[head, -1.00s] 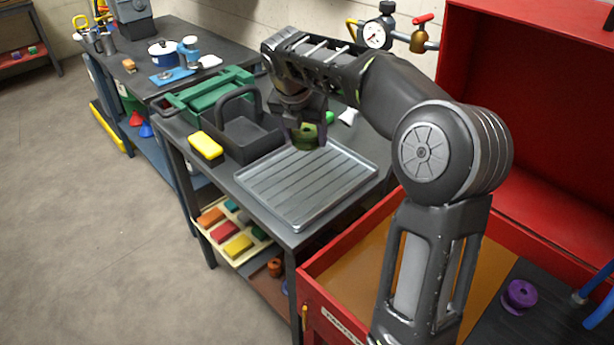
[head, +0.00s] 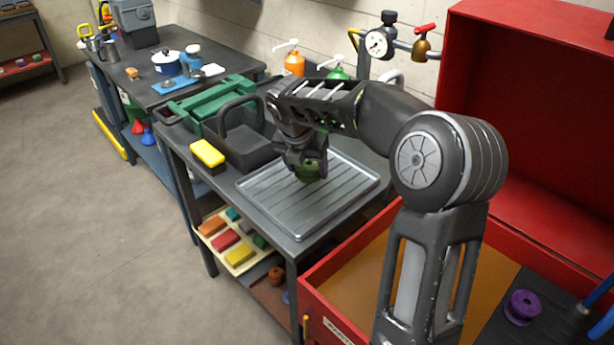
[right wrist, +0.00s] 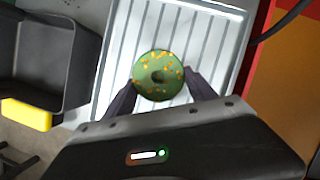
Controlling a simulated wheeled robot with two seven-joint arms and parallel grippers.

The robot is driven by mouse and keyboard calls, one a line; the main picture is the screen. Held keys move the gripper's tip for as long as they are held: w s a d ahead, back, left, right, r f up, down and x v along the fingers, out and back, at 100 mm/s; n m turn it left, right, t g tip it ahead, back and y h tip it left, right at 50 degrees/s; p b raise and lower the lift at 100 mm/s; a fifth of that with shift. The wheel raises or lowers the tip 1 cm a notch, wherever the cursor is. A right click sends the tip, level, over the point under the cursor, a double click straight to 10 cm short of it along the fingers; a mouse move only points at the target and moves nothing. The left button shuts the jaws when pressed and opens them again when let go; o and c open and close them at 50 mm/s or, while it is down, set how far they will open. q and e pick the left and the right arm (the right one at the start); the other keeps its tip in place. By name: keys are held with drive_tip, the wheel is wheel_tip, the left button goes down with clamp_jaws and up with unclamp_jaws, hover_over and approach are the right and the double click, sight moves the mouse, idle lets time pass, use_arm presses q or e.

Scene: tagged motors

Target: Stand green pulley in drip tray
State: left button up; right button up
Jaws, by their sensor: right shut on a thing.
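The green pulley (head: 308,172) is between the fingers of my right gripper (head: 306,166), over the back part of the grey ribbed drip tray (head: 290,215). In the right wrist view the pulley (right wrist: 158,76) shows as a green disc with orange specks and a dark centre hole, with the fingers of my right gripper (right wrist: 160,92) closed on its sides. The tray (right wrist: 212,60) lies beneath it. I cannot tell whether the pulley touches the tray floor. My left gripper is not in view.
A black open caddy (head: 245,140) with a handle and a yellow block (head: 207,153) stand left of the tray. A green crate (head: 215,100) is behind them. A red cabinet (head: 530,90) borders the right, with a purple pulley (head: 522,307) near it. The tray's front is clear.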

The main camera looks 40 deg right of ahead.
sight(307, 177)
drive_tip(key=shift+f, duration=1.45)
drive_tip(key=shift+f, duration=0.1)
drive_tip(key=o, duration=1.4)
drive_tip(key=v, duration=1.2)
drive_tip(key=shift+d, duration=0.1)
